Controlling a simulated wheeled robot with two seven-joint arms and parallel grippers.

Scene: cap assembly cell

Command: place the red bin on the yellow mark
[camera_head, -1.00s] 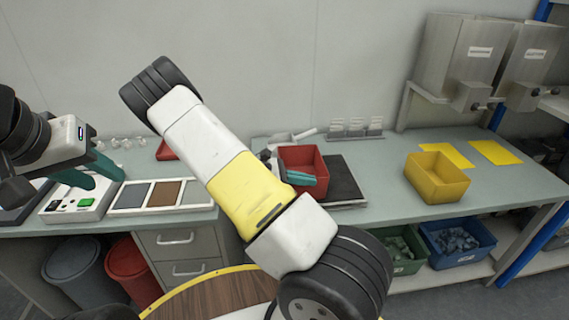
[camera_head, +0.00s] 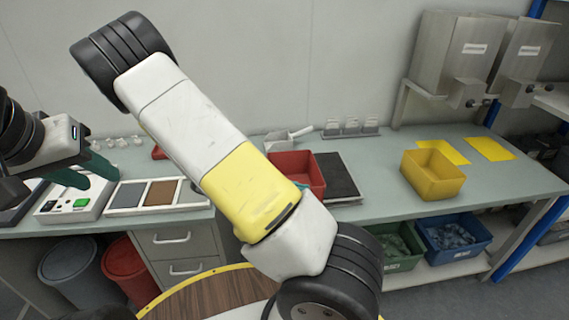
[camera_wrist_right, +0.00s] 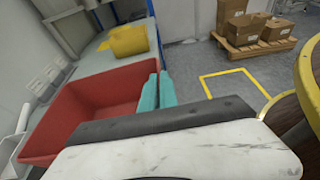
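The red bin (camera_head: 312,168) is at the middle of the bench, beside a dark flat pad; my right arm hides its lower left part. The right wrist view shows the empty red bin (camera_wrist_right: 95,103) at the left. My right gripper (camera_wrist_right: 158,88) is at the bin's rim, its teal fingers close together with the bin wall seemingly between them. In the head view it is mostly hidden behind my arm. Two flat yellow marks lie on the bench at right, the nearer one (camera_head: 456,154) partly behind a yellow bin, the other (camera_head: 491,149) clear. My left gripper (camera_head: 104,181) is open and empty at left.
The yellow bin (camera_head: 432,176) stands between the red bin and the marks. Steel dispensers (camera_head: 465,60) hang above the bench's right end. A dark pad (camera_head: 338,175), a white scoop (camera_head: 290,138) and small holders (camera_head: 350,127) are nearby. Bench surface is free left of the yellow bin.

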